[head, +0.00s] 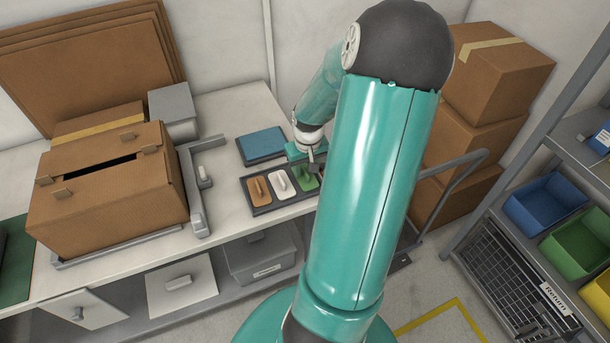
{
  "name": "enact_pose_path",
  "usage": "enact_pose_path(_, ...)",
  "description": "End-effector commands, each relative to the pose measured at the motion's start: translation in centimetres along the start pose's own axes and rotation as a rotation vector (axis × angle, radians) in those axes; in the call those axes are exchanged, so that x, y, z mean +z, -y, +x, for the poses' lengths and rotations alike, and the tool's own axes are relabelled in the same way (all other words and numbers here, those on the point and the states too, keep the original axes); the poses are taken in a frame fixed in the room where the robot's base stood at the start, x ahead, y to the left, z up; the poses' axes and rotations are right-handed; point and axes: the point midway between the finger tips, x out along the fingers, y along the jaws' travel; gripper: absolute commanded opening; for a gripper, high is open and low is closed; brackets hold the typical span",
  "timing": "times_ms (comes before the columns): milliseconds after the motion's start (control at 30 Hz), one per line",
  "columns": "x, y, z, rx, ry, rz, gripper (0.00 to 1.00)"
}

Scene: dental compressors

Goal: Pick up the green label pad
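The green label pad (307,178) lies in a dark tray (272,207) near the front edge of the white counter. An orange-brown pad (257,190) and a white pad (281,182) lie to its left in the same tray. My gripper (312,165) points down at the green pad, over or against its upper part. Its fingers are small and partly overlap the pad in the picture, so contact and opening cannot be told. My arm hides the right end of the tray.
A blue flat item (262,145) lies behind the tray. A slotted cardboard box (110,190) and a grey bracket (196,190) stand to the left. Stacked boxes (495,75), a cart handle (455,180) and a shelf with blue (545,203) and green bins are right.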

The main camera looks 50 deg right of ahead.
Motion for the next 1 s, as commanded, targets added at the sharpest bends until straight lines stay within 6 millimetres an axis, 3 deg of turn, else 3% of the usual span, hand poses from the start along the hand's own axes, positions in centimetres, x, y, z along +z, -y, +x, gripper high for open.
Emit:
enact_pose_path(300,0.0,0.0,0.7,0.001,-0.001,0.000,0.31)
enact_pose_path(467,0.0,0.0,0.6,0.001,-0.001,0.000,0.00)
enact_pose_path(1000,-0.2,-0.1,-0.4,0.002,-0.002,0.001,0.00)
